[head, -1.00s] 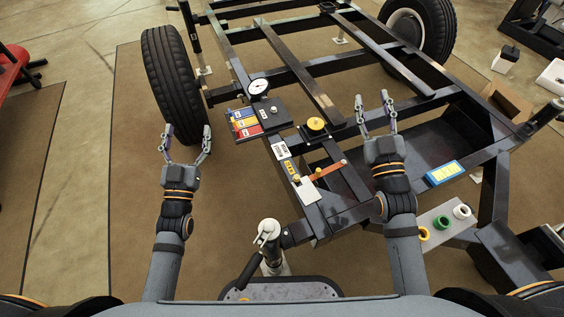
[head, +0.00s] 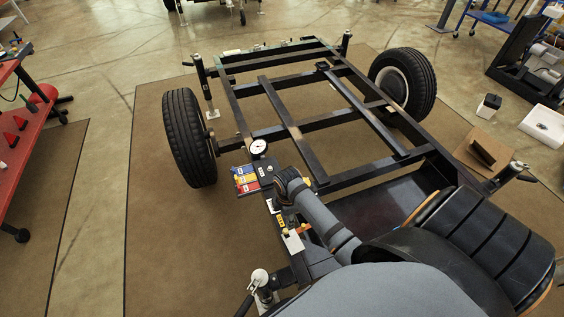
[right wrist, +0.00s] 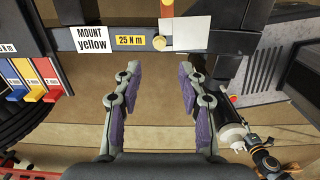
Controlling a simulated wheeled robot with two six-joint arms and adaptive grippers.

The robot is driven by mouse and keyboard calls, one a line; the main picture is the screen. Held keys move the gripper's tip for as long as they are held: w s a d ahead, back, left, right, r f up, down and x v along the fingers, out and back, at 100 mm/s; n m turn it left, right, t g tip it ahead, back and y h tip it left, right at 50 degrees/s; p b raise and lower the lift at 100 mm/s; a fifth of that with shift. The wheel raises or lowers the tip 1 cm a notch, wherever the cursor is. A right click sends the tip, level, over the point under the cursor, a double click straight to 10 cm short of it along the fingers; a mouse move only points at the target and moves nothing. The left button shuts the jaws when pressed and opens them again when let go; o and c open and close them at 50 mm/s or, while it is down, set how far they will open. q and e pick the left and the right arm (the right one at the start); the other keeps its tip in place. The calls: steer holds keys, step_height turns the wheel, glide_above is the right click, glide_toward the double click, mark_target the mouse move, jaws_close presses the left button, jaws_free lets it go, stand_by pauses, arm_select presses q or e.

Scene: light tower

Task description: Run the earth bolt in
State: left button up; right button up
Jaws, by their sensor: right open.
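In the right wrist view a brass-coloured round bolt head (right wrist: 159,42) sits on the dark frame beam between a yellow "25 N m" label (right wrist: 130,41) and a white plate (right wrist: 188,34). I take it for the earth bolt. An orange-red strip (right wrist: 167,8) shows just beyond it. My right gripper (right wrist: 159,72) is open and empty. In that view its fingertips are just short of the bolt head, one on either side of its line. In the head view my right arm hides its gripper. My left gripper is out of view.
Blue, yellow and red tabs (head: 245,179) and a dial gauge (head: 259,147) are further along the beam. A white-and-black jack-like part (right wrist: 233,134) is low right in the wrist view. Wheels (head: 188,137) flank the frame.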

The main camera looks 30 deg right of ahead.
mark_target(286, 230)
step_height(286, 230, down, 9)
steer(key=b, duration=0.2)
steer(key=shift+f+b, duration=0.2)
steer(key=shift+b, duration=0.1)
steer(key=shift+f, duration=0.25)
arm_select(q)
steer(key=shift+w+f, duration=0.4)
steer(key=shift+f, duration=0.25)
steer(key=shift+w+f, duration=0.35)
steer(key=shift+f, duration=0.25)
arm_select(e)
jaws_close()
